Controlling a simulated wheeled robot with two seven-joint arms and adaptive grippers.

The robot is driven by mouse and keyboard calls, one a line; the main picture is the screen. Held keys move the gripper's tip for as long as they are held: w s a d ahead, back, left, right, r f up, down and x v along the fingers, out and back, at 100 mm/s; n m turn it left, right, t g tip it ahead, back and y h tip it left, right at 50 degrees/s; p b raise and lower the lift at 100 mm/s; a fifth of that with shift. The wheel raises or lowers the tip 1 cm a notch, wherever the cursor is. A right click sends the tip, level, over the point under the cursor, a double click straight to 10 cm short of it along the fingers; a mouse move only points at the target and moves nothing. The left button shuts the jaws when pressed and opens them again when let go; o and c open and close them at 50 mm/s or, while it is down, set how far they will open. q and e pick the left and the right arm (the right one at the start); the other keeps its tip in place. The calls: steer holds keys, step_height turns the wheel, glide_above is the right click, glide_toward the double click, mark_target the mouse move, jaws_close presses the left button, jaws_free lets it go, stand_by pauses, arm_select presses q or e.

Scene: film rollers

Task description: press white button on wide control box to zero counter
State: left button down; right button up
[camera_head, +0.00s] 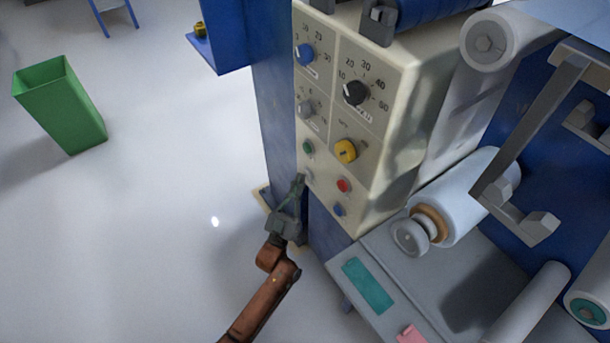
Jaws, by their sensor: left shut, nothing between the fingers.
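The wide control box (376,140) is cream coloured with a grey panel of dials and buttons facing left. A small whitish button (308,177) sits low on the panel's left side, below a green button (308,147). My left gripper (299,180) is shut and empty, with its fingertips pointing up at the panel's lower left edge. The tips are right beside the white button and partly cover it. I cannot tell whether they touch it. My right gripper is not in view.
Close by on the panel are a red button (343,185), a blue button (339,210) and a yellow knob (345,151). A blue post (277,100) stands left of the box. Rollers (465,195) fill the right side. A green bin (62,105) stands on open floor at left.

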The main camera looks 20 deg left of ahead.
arm_select(q)
steer(key=shift+s+a+p, duration=0.35)
steer(key=shift+s+a, duration=0.1)
steer(key=shift+s, duration=0.15)
steer(key=shift+s, duration=0.1)
steer(key=s+a+p, duration=0.1)
steer(key=s, duration=0.1)
steer(key=s+a+p, duration=0.1)
steer(key=a, duration=0.1)
steer(key=shift+s, duration=0.4)
stand_by(0.6)
